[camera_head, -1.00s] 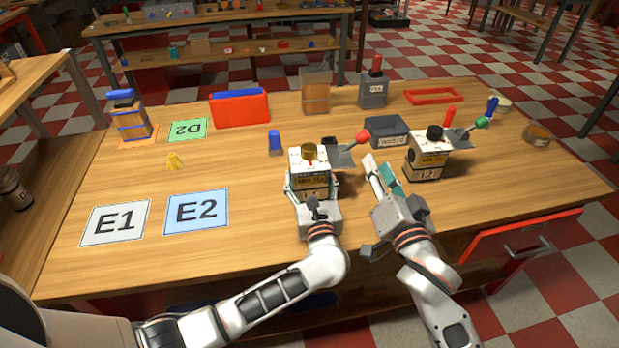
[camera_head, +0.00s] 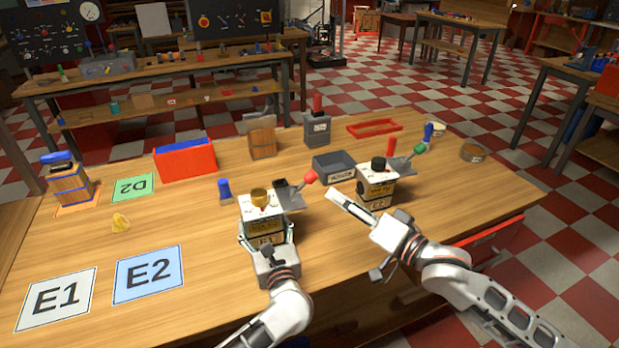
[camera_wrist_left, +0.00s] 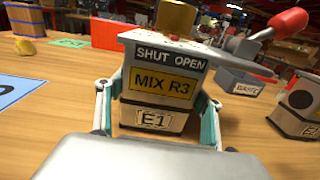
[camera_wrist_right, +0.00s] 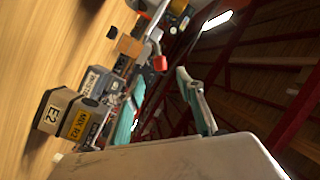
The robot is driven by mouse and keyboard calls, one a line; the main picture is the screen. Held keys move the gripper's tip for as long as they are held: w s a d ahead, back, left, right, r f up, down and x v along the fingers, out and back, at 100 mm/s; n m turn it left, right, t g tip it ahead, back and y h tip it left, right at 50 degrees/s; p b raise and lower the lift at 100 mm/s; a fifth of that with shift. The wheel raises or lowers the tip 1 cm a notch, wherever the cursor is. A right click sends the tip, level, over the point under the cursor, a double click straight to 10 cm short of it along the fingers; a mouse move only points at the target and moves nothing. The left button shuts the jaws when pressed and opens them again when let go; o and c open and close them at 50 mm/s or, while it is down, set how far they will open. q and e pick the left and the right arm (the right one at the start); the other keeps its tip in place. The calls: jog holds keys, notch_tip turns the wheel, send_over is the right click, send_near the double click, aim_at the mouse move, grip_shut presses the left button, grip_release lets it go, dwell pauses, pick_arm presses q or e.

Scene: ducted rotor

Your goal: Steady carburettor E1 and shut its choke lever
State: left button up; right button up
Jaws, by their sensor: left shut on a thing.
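Carburettor E1 (camera_head: 262,228) is a white-topped block with a brass cap, standing upright on the table. My left gripper (camera_head: 267,240) is shut around its lower body; in the left wrist view, one finger lies along each side of E1 (camera_wrist_left: 155,88). The choke lever, with a red knob (camera_head: 310,178), leans right, towards the OPEN side of the SHUT/OPEN label; the knob also shows in the left wrist view (camera_wrist_left: 290,22). My right gripper (camera_head: 338,197) is right of the knob, apart from it, and points left. Its fingers (camera_wrist_right: 160,103) are spread and empty in the right wrist view.
Carburettor E2 (camera_head: 376,186), with a green-knobbed lever, stands just right, behind my right gripper. A grey waste bin (camera_head: 335,163) is behind E1. A blue-topped peg (camera_head: 224,188) stands to its left. Mats E1 (camera_head: 80,285) and E2 (camera_head: 165,257) lie empty at front left.

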aim_at(314, 180)
jog(key=x, duration=1.2)
jog(key=shift+w+d, duration=0.1)
jog(key=shift+d, duration=0.05)
grip_shut()
